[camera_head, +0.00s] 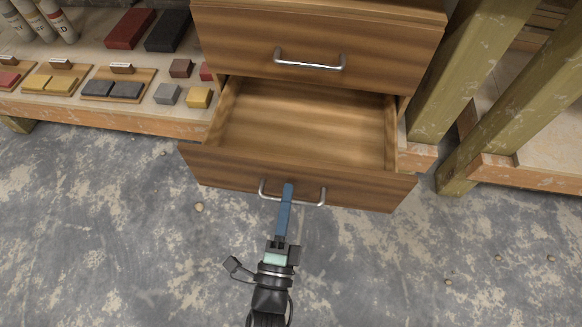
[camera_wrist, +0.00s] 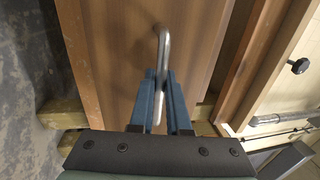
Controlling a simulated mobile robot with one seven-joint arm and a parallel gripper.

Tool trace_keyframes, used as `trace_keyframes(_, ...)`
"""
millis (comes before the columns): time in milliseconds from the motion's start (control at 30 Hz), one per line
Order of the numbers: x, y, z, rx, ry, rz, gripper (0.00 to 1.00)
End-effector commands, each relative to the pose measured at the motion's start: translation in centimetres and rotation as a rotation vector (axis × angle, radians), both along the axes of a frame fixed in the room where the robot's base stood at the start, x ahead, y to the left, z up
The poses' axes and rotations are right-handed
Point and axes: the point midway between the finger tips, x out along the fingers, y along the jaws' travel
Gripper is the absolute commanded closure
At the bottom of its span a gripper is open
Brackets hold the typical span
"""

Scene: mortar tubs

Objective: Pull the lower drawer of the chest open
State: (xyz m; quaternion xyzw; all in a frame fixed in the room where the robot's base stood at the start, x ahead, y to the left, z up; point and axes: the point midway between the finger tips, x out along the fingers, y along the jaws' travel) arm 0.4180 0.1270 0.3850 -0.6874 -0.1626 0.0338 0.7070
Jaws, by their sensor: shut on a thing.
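The wooden chest (camera_head: 230,45) has an upper drawer, shut, with a silver bar handle (camera_head: 310,62). The lower drawer (camera_head: 215,170) stands well open toward me, and its visible inside is empty. Its silver handle (camera_head: 312,201) runs across the drawer front. My gripper (camera_head: 287,190), with blue fingers, is shut on this handle near its middle. In the wrist view, the handle (camera_wrist: 162,50) passes between the two blue fingertips (camera_wrist: 160,80), in front of the wooden drawer front (camera_wrist: 115,50).
A low shelf (camera_head: 130,115) at the left holds sample boards, coloured blocks and tubes. Wooden posts (camera_head: 465,65) stand close to the chest's right side. The mottled concrete floor (camera_head: 110,240) in front is mostly clear, with a few small pebbles.

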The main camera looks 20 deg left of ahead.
Motion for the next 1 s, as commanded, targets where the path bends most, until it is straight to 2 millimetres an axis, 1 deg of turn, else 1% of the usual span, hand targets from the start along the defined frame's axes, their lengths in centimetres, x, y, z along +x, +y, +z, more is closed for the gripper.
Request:
trace_keyframes(33, -1.1, -0.3, 0.1, -0.001, 0.004, 0.001, 1.00)
trace_keyframes(100, -2.1, -0.6, 0.1, -0.001, 0.004, 0.001, 1.00)
trace_keyframes(200, -3.2, -0.9, 0.0, -0.001, 0.003, 0.001, 1.00)
trace_keyframes(300, -3.9, -1.1, 0.0, 0.000, 0.001, 0.001, 1.00)
trace_keyframes(433, -4.2, -1.2, 0.0, 0.000, 0.000, 0.001, 1.00)
trace_keyframes(733, -4.2, -1.2, 0.0, 0.000, 0.000, 0.001, 1.00)
trace_keyframes(767, -4.2, -1.2, 0.0, 0.000, 0.000, 0.001, 0.80)
trace_keyframes(800, -4.2, -1.2, 0.0, 0.000, 0.000, 0.001, 0.73)
trace_keyframes(1000, -4.2, -1.2, 0.0, 0.000, 0.000, 0.000, 0.73)
